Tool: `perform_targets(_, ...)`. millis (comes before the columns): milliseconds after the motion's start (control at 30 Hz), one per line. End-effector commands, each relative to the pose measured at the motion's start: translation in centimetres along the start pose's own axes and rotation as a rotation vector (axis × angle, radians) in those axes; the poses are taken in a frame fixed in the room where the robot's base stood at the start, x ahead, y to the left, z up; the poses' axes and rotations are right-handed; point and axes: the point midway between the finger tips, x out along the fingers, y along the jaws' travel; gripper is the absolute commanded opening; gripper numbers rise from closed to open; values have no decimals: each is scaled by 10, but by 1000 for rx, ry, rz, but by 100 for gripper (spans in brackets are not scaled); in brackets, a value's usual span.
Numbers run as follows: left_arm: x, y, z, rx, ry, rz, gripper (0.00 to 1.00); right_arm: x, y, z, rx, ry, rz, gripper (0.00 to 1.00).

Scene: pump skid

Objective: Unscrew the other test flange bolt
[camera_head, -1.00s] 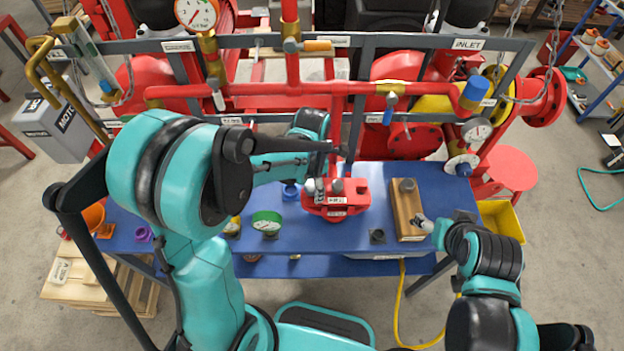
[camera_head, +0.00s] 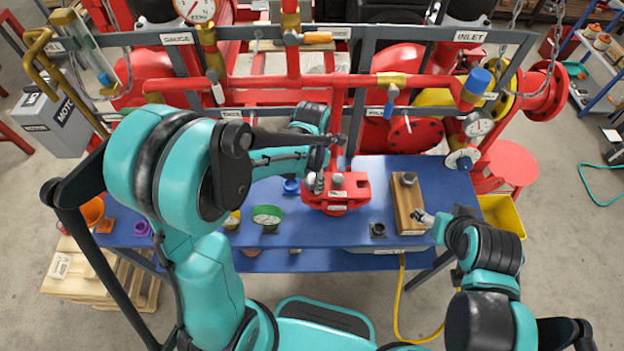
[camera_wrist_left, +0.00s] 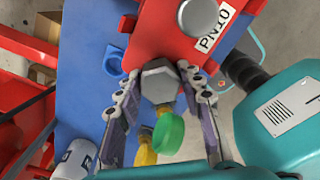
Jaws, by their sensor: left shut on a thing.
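The red test flange (camera_head: 349,196) sits on the blue bench, with grey bolt heads on its top. My left gripper (camera_head: 318,181) is at the flange's left side. In the left wrist view its two fingers (camera_wrist_left: 158,88) are shut around the sides of a grey hex bolt head (camera_wrist_left: 160,72) at the flange edge. A second, round-looking grey bolt head (camera_wrist_left: 197,17) stands on the flange by the PN10 label. The bolt's shank is hidden. My right gripper (camera_head: 425,218) is beside the wooden block, too small to read its jaws.
A wooden block (camera_head: 408,205) with a grey piece on top stands right of the flange. A green-topped container (camera_head: 267,215) and a blue ring (camera_head: 291,186) are to the left. Red pipework (camera_head: 340,88) runs behind the bench.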

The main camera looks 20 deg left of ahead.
Motion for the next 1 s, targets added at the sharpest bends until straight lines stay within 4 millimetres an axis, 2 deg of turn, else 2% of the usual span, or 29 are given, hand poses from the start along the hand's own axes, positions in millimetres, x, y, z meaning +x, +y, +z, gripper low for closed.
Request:
perform_targets(100,2,0,0,-168,-1,0,7,4,0,3,0,0,0,61)
perform_targets(200,1,0,0,-250,-2,0,7,5,0,3,0,0,0,61)
perform_targets(433,0,0,1,-270,-2,1,7,4,0,3,0,0,0,61)
perform_targets(467,0,0,1,-269,-2,1,45,4,0,3,0,0,0,61)
perform_targets(500,0,0,1,-269,-2,1,56,4,0,3,0,0,0,61)
perform_targets(533,0,0,1,-269,-2,1,61,4,0,3,0,0,0,61)
perform_targets(867,-2,0,0,-267,-1,0,61,4,0,3,0,0,0,61)
perform_targets(1000,-17,0,0,-267,-1,0,61,4,0,3,0,0,0,61)
